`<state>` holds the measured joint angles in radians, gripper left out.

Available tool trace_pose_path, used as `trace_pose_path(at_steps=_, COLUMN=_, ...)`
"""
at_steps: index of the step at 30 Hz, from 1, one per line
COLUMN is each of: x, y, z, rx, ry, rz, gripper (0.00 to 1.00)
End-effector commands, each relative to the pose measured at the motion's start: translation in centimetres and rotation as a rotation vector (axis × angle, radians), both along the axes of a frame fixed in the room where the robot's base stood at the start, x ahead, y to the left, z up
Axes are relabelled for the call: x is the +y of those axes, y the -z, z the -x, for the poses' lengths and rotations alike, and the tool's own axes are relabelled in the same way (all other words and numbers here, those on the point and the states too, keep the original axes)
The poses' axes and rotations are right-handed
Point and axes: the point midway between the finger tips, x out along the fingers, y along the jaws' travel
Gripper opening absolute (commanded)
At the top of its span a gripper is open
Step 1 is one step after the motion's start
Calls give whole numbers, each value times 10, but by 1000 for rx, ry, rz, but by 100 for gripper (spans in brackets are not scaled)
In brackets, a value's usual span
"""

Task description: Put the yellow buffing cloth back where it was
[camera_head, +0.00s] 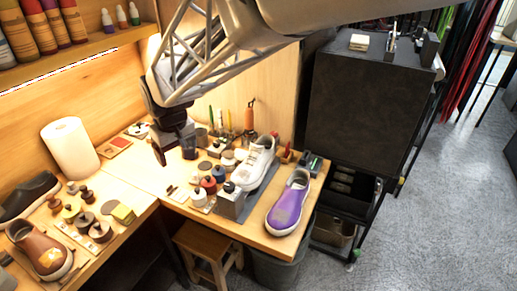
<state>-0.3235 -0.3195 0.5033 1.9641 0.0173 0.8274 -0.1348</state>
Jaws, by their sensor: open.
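A small folded yellow thing (123,214), which looks like the yellow buffing cloth, lies on the left wooden bench near its front edge. It is small in the picture, and I cannot be sure it is cloth. My gripper (175,154) is open above the back of the bench, near the corner, pointing down. It is up and to the right of the yellow thing, well apart from it. I see nothing held between its fingers.
A white paper roll (70,150) stands at the left, with brown pots (100,232) near the yellow thing. A white sneaker (253,163), a purple sneaker (289,203) and small bottles (209,185) crowd the right bench. Bare wood (137,180) shows between the groups.

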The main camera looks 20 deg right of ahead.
Motion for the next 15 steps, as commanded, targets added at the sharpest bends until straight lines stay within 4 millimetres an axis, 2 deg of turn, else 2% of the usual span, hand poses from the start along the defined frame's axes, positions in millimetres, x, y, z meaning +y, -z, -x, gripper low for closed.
trace_pose_path(at_steps=1, x=-21, y=-12, z=15, rx=-8, ry=36, rz=-3, gripper=80)
trace_pose_path(at_steps=6, x=-80, y=-38, z=71, rx=-21, ry=146, rz=-7, gripper=80)
trace_pose_path(at_steps=9, x=-110, y=-48, z=107, rx=-32, ry=212, rz=-10, gripper=80)
trace_pose_path(at_steps=15, x=-158, y=-55, z=181, rx=-49, ry=340, rz=-14, gripper=80)
